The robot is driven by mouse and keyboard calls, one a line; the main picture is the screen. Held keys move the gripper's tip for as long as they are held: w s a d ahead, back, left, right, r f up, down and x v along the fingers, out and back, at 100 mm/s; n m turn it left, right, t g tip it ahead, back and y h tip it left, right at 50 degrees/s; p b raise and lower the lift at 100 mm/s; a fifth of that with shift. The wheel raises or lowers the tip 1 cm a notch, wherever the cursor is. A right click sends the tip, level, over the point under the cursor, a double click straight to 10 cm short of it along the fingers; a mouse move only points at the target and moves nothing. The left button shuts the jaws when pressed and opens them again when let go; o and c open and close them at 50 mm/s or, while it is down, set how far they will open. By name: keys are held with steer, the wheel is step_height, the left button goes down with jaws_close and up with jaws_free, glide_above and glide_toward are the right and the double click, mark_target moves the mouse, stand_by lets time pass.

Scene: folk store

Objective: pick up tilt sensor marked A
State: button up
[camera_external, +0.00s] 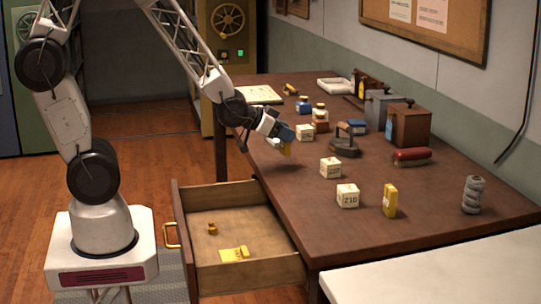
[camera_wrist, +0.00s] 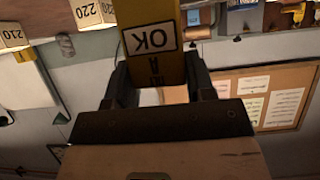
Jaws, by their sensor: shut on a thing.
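Pale numbered cubes stand on the wooden table (camera_external: 300,200), one marked 210 (camera_external: 347,196). A flat iron (camera_external: 344,145), bottles, boxes and a red cylinder (camera_external: 411,156) stand behind. An open drawer (camera_external: 222,222) juts out at front left with small yellow items inside.

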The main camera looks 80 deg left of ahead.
steer(key=s+r, duration=0.1)
steer(key=s, duration=1.2)
steer(key=shift+d, duration=0.4)
steer(key=shift+r, duration=0.1)
